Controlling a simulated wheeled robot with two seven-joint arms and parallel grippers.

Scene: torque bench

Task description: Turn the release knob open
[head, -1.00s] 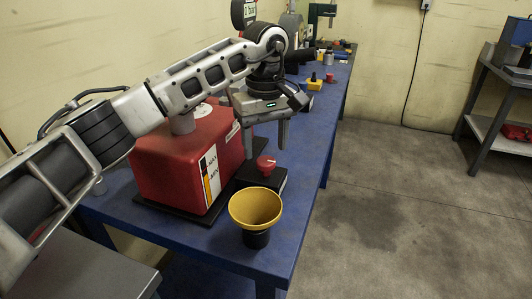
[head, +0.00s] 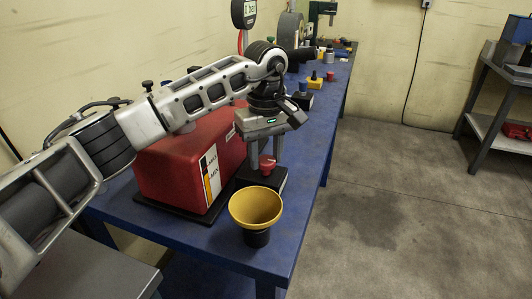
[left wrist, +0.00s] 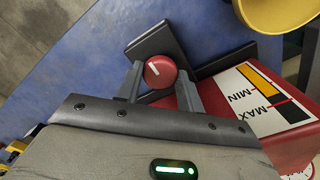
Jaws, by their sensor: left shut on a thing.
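The release knob (head: 267,165) is a small red round knob with a white pointer line, on a black base (head: 262,178) beside a red tank (head: 180,165). In the left wrist view the knob (left wrist: 160,72) sits between the two fingers, its white line slanting. My left gripper (head: 265,162) points down over the black base, its fingers on either side of the knob and shut on it; it also shows in the left wrist view (left wrist: 159,85). My right gripper is in neither view.
A yellow funnel (head: 255,208) stands just in front of the knob on the blue bench (head: 312,150). Further back are a yellow block (head: 314,82), a red piece (head: 330,77) and a gauge (head: 243,14). The bench's right edge is close by.

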